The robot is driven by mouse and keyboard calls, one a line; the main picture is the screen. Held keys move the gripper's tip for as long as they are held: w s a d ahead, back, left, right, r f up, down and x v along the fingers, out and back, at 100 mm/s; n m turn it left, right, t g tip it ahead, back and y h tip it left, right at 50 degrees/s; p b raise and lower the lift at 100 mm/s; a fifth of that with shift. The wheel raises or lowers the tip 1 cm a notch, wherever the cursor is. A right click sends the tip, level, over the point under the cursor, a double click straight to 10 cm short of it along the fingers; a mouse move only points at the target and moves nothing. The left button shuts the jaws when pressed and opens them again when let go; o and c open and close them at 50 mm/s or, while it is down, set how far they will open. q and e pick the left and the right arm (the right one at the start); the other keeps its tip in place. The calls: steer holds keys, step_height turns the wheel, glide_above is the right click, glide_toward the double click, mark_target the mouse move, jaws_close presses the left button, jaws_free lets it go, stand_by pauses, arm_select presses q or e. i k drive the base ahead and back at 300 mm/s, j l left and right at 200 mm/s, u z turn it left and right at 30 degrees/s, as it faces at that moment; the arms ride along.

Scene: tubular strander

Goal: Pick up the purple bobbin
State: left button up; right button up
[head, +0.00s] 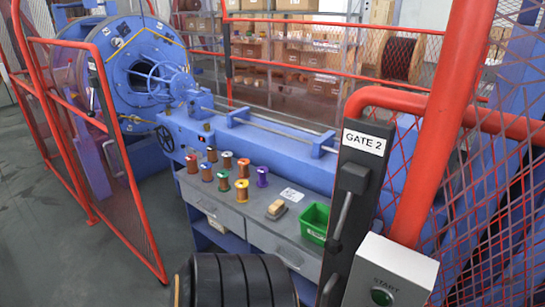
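The purple bobbin (262,176) stands upright on the grey top of the workbench (250,222), at the right end of a group of bobbins. Nothing covers it. Copper-coloured bobbins with differently coloured ends stand to its left; the nearest are an orange-ended one (243,167) and a yellow one (242,191). Neither of my grippers shows in the head view, so nothing is seen touching the purple bobbin.
A tan block-like item (276,210) and a green bin (315,222) are right of the bobbins. The gate post (352,190), start box (390,275) and red-framed mesh stand at right. An open red gate (125,190) is at left. A dark ribbed cylinder (235,281) fills the bottom foreground.

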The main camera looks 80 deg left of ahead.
mark_target(261, 182)
steer(key=u, duration=2.5)
steer(key=i+j, duration=0.1)
steer(key=j, duration=0.3)
steer(key=i+j+z, duration=0.1)
steer(key=j, duration=0.3)
steer(key=i+j, duration=0.1)
steer(key=j, duration=0.3)
steer(key=i+j+z, duration=0.15)
steer(key=i, duration=0.3)
steer(key=i+j+z, duration=0.15)
steer(key=i+j, duration=0.25)
